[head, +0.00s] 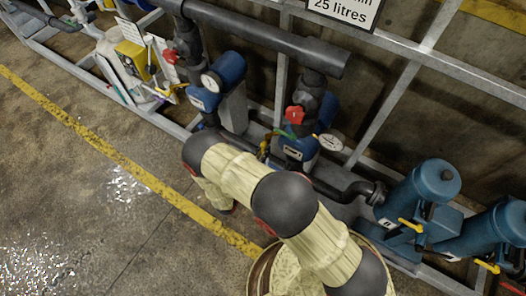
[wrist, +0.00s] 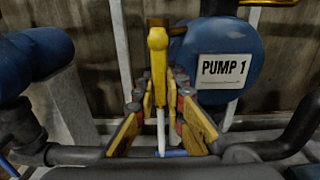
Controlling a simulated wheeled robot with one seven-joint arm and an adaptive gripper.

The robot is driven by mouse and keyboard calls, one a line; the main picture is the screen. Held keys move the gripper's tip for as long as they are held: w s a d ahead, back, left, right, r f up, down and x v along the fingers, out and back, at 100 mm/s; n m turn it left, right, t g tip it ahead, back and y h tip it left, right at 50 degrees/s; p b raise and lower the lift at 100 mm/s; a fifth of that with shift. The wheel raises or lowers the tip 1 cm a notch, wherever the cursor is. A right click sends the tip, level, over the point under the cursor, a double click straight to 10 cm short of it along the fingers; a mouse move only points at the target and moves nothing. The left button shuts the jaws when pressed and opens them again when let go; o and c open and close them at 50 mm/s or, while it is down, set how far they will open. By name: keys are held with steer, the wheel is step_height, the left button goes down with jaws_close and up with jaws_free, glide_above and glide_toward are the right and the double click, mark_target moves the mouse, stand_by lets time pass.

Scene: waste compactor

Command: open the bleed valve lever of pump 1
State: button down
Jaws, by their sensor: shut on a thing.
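The yellow bleed valve lever (wrist: 158,58) stands upright in the middle of the wrist view, with a pale shaft running down below its handle. My gripper (wrist: 160,97) is shut on the lever, with one yellow-padded finger on each side of it. The blue body of pump 1 (wrist: 222,50) stands just behind and to the right, with a white "PUMP 1" label (wrist: 223,68). In the head view my arm reaches toward a blue pump unit (head: 300,150) with a red knob (head: 295,115). My arm hides most of the gripper and lever there.
Another blue pump unit (head: 220,75) stands to the left in the head view. Dark pipes and a grey frame surround the work area. Blue cylinders (head: 425,190) with yellow levers stand at right. The floor (head: 90,190) at left is clear.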

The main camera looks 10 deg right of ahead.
steer(key=c, duration=1.8)
jaws_free()
steer(key=v, duration=1.2)
